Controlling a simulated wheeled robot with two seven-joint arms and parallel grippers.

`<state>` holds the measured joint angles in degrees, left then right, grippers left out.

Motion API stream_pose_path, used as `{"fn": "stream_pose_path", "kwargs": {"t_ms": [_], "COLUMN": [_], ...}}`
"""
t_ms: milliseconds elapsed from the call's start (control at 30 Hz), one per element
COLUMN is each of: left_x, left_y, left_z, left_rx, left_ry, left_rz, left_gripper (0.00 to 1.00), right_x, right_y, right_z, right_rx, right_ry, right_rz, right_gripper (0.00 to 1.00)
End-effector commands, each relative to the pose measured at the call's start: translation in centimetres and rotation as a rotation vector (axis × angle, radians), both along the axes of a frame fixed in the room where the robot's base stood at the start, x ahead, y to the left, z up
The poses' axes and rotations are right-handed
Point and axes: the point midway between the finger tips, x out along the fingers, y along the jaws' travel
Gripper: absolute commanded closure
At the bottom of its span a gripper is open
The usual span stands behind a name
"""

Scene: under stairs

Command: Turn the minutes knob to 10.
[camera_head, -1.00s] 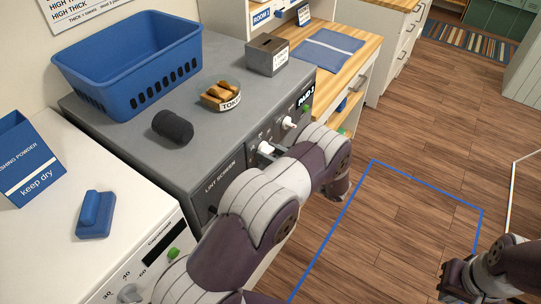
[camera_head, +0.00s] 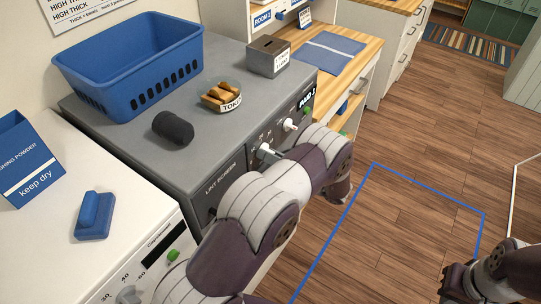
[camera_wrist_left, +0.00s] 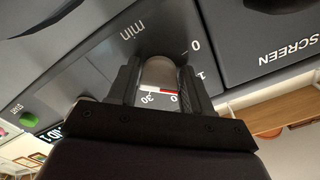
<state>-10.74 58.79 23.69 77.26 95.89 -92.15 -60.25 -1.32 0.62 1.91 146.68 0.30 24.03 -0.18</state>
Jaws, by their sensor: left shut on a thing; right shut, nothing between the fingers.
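The minutes knob (camera_wrist_left: 158,74) sits on the dark dryer panel (camera_wrist_left: 75,62), by the word "min". In the left wrist view it is between the two fingers of my left gripper (camera_wrist_left: 157,90), which is shut on it. A red and white strip shows on the knob, by printed figures including 30; the fingers partly hide the scale, so I cannot tell the exact setting. In the head view, a white knob (camera_head: 265,151) shows at the tip of my left gripper (camera_head: 273,155). My right gripper (camera_head: 452,284) is shut and empty, low over the floor at right.
Another white knob (camera_head: 289,125) and a green button (camera_head: 307,110) lie further along the panel. The grey dryer top (camera_head: 215,135) carries a blue basket (camera_head: 130,65), a dark roll (camera_head: 173,127), a token dish (camera_head: 221,97) and a grey box (camera_head: 267,56). The floor is clear.

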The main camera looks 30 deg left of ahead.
Motion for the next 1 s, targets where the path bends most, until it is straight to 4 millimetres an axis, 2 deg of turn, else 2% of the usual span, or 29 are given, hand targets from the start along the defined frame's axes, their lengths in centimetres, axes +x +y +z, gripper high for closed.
{"fn": "stream_pose_path", "kwargs": {"t_ms": [267,300,333,367,600,700,767,1000], "left_x": [0.2,0.2,0.2,0.1,0.1,0.1,0.0,-0.5], "left_y": [0.0,0.0,0.0,0.0,0.0,-0.7,-1.8,-8.3], "left_z": [0.2,0.2,0.2,0.2,0.1,-0.1,-0.3,-0.5], "left_rx": [0.001,0.001,0.001,0.001,0.001,0.0,-0.001,-0.001], "left_ry": [-0.006,-0.006,-0.006,-0.005,-0.003,-0.004,-0.004,-0.006], "left_rz": [-0.003,-0.003,-0.003,-0.003,-0.001,-0.003,-0.005,-0.006], "left_gripper": [0.81,0.44,0.34,0.3,0.3,0.3,0.3,0.3], "right_x": [0.0,0.0,0.0,0.0,0.0,0.0,0.0,0.0], "right_y": [0.0,0.0,0.0,0.0,0.0,0.0,0.0,0.0], "right_z": [0.0,0.0,0.0,0.0,0.0,-0.4,-1.0,-3.5], "right_rx": [0.0,0.0,0.0,0.0,0.0,0.0,0.0,0.0], "right_ry": [0.0,0.0,0.0,0.0,0.0,0.0,0.0,0.0], "right_rz": [0.0,0.0,0.0,0.0,0.0,0.0,0.0,0.0], "right_gripper": [1.0,1.0,1.0,1.0,1.0,1.0,1.0,1.0]}}
